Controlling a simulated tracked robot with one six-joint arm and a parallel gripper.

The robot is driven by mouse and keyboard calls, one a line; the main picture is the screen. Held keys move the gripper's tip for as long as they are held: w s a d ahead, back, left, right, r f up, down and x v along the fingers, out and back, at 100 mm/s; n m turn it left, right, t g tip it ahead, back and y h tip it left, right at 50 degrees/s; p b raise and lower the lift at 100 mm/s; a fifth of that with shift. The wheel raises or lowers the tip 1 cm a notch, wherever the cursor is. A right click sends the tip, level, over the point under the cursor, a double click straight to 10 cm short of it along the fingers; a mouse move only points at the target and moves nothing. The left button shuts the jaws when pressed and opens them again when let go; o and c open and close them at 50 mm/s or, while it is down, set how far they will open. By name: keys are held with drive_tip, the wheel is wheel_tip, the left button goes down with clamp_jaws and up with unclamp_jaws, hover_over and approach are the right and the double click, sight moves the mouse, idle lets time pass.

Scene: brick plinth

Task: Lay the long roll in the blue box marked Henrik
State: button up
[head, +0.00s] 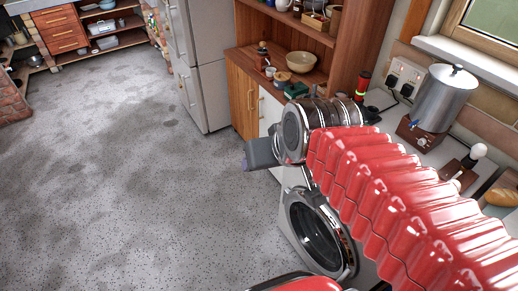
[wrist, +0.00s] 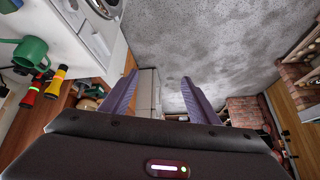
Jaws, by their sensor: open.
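My gripper (wrist: 160,78) is open in the wrist view, its two purple-grey fingers spread with nothing between them. In the head view my gripper (head: 262,153) juts left from the end of my red-sleeved arm, over the floor in front of the counter and washing machine. I cannot make out a long roll or a blue box marked Henrik in either view. My arm hides part of the counter.
A metal pot (head: 444,98), a red and black torch (head: 362,86) and bread (head: 502,197) stand on the right-hand counter. A washing machine (head: 318,238) is below. A bowl (head: 301,61) sits on the wooden cabinet. The grey floor (head: 120,170) is clear.

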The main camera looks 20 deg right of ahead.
drive_tip(key=shift+n+g+h, duration=0.3)
drive_tip(key=shift+g, duration=0.3)
drive_tip(key=s, duration=0.2)
drive_tip(key=s+f, duration=0.1)
drive_tip(key=s, duration=0.2)
drive_tip(key=shift+f, duration=0.15)
drive_tip(key=shift+c, duration=0.9)
drive_tip(key=shift+c, duration=0.3)
